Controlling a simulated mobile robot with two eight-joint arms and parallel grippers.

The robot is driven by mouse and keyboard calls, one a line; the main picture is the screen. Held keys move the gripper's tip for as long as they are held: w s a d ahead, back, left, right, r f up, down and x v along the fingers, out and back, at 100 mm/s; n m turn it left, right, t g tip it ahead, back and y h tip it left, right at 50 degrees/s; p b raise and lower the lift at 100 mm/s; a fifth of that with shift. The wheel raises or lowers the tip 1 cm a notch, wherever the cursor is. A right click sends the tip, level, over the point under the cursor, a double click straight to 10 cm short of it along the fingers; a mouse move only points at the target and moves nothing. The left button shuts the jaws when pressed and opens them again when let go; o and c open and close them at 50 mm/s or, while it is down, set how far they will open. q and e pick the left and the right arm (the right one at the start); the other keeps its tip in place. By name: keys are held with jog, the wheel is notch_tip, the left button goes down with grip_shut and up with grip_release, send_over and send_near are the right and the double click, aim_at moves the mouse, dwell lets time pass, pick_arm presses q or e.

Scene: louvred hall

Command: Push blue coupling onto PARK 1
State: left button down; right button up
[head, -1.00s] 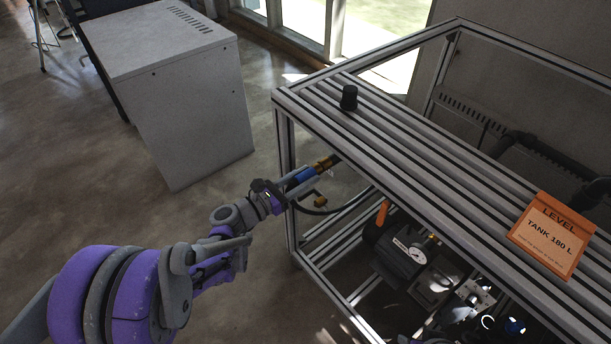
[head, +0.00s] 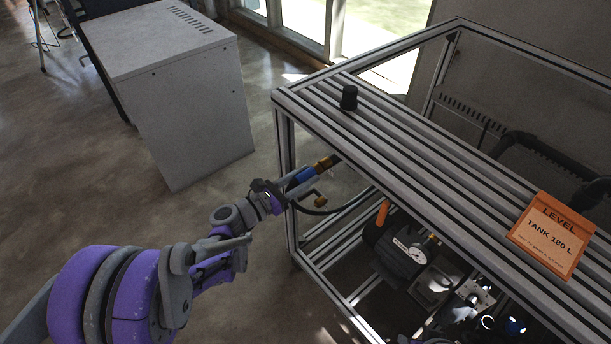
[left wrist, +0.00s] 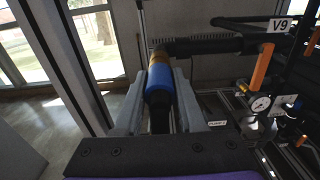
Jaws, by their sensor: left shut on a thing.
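The blue coupling (head: 303,177) is a short blue sleeve beside the near left corner of the frame, below its top. It also shows in the left wrist view (left wrist: 158,82), between my fingers. My left gripper (head: 286,188) is shut on it. A brass piece (head: 325,163) lies in line with the coupling's far end; in the wrist view it meets the blue sleeve. I cannot tell how deep the two are joined. No PARK 1 lettering is readable. My right gripper is not in view.
The aluminium-profile frame (head: 400,165) stands close right of my gripper. A dark hose (head: 335,207) and brass fitting (head: 319,201) hang just below. A pressure gauge (head: 417,255) and an orange handle (head: 382,213) are lower inside. Open floor lies left, before a grey cabinet (head: 185,110).

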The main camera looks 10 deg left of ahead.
aim_at(297, 182)
pick_arm(q)
jog(key=shift+s+a, duration=0.15)
jog(key=shift+s, duration=0.05)
dwell(0.3)
jog(key=shift+v, duration=3.1)
jog(key=shift+w+f, duration=0.1)
